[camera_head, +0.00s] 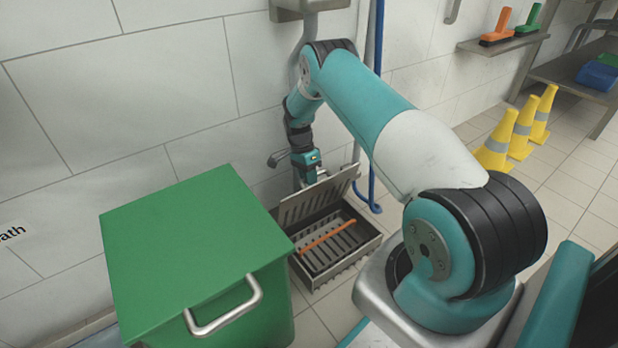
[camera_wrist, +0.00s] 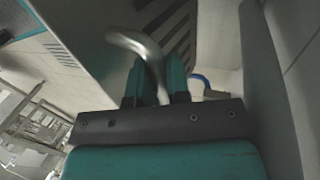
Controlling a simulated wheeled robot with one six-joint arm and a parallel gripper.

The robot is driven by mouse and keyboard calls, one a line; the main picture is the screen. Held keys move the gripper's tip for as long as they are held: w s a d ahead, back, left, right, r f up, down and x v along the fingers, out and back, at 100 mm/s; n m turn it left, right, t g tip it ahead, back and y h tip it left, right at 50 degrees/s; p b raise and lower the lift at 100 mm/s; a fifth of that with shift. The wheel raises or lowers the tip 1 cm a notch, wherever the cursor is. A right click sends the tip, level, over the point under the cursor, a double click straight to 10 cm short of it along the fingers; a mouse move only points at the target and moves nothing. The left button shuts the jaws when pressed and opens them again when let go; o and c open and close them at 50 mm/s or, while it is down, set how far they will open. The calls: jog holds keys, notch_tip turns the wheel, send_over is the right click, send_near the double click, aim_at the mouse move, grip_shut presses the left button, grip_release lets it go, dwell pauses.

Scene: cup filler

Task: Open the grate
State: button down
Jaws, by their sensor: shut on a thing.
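The grate (camera_head: 318,194) is a slotted metal lid, tilted up on the far side of a metal floor box (camera_head: 335,262). In the wrist view the slotted grate (camera_wrist: 172,22) shows at the top. My gripper (camera_head: 305,180) is behind the raised grate, its fingertips partly hidden by it in the head view. In the wrist view my gripper (camera_wrist: 158,88) is shut on a bent metal handle (camera_wrist: 135,42) that runs between the fingers. An orange bar (camera_head: 327,236) lies inside the open box over a slotted inner surface.
A green bin (camera_head: 190,250) with a metal handle stands close to the left of the box. A blue hose (camera_head: 372,150) hangs at the wall behind. Yellow cones (camera_head: 520,130) stand at right, below a shelf with brushes. Tiled floor lies between box and cones.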

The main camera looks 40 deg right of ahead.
jog(key=shift+s+d+f, duration=0.1)
jog(key=shift+s+f, duration=0.05)
jog(key=shift+f, duration=0.05)
jog(key=c, duration=1.1)
grip_release()
jog(key=shift+r, duration=0.2)
